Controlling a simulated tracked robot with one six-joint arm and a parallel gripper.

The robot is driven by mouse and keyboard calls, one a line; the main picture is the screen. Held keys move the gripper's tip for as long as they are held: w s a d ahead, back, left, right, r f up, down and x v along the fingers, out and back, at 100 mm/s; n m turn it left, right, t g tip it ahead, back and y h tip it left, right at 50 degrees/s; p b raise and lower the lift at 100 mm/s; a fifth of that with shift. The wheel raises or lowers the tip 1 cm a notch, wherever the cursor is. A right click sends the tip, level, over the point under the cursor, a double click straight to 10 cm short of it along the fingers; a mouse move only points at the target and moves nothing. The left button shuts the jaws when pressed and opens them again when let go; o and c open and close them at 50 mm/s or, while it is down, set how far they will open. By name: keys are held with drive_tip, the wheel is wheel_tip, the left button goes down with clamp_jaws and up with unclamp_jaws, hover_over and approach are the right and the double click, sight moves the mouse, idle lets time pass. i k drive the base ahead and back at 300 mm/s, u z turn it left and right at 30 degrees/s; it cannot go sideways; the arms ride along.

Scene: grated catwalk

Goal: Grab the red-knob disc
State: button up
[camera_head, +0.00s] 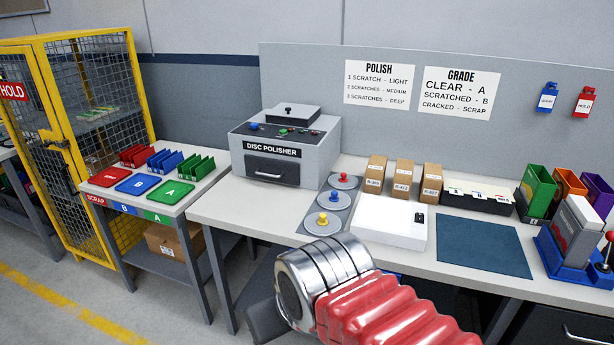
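The red-knob disc (343,178) is a grey disc with a small red knob in its middle. It lies at the far end of a dark grey strip (350,212) on the workbench, just right of the disc polisher (284,146). A blue-knob disc (334,198) and a yellow-knob disc (322,222) lie nearer in the same row. My arm, with a shiny metal wrist and red ribbed sleeve, reaches in at the bottom centre, nearer than the discs. A dark part of my gripper (264,321) shows below the wrist; its fingertips are not visible.
A white box (390,222) sits right of the strip, with several brown cartons (403,174) behind it. A blue mat (470,249) and coloured bins (537,188) are farther right. A side table (145,198) with coloured trays stands left, beside a yellow cage (62,150).

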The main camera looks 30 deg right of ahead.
sight(343, 182)
drive_tip(key=u, duration=0.15)
drive_tip(key=i, duration=1.25)
drive_tip(key=z, duration=0.2)
